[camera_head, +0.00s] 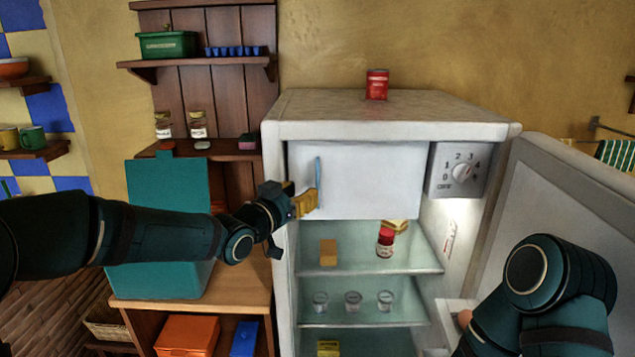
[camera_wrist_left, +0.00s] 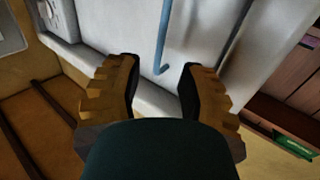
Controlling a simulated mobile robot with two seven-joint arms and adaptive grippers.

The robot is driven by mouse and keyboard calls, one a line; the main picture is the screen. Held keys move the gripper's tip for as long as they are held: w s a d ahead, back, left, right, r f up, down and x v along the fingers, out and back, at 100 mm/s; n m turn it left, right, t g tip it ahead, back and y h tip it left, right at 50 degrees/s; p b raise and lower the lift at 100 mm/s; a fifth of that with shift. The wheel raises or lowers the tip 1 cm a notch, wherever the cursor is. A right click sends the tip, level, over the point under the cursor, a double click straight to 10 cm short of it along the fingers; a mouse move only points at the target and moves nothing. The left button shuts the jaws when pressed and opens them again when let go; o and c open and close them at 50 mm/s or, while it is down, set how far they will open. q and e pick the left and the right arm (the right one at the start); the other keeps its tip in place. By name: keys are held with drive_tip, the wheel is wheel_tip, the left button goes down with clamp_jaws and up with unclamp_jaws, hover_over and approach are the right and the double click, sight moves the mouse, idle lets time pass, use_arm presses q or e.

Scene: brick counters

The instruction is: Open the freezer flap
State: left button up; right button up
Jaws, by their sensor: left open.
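The white freezer flap (camera_head: 375,180) is shut at the top inside the open fridge. A thin blue upright handle (camera_head: 318,182) is on its left side. My left gripper (camera_head: 306,202) is in front of the flap's lower left, by the lower end of the handle. In the left wrist view the handle (camera_wrist_left: 164,40) comes down between the two open yellow fingers (camera_wrist_left: 160,92), apart from both. My right arm (camera_head: 545,300) is at the lower right, by the fridge door; its gripper is hidden.
The fridge door (camera_head: 540,200) stands open on the right. A dial panel (camera_head: 459,170) is right of the flap. Shelves below hold a red-topped jar (camera_head: 386,242), a yellow block (camera_head: 328,252) and glasses (camera_head: 353,301). A red can (camera_head: 377,84) stands on top. A teal box (camera_head: 165,220) is at left.

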sight(318, 183)
use_arm(q)
drive_tip(key=x, duration=0.7)
clamp_jaws()
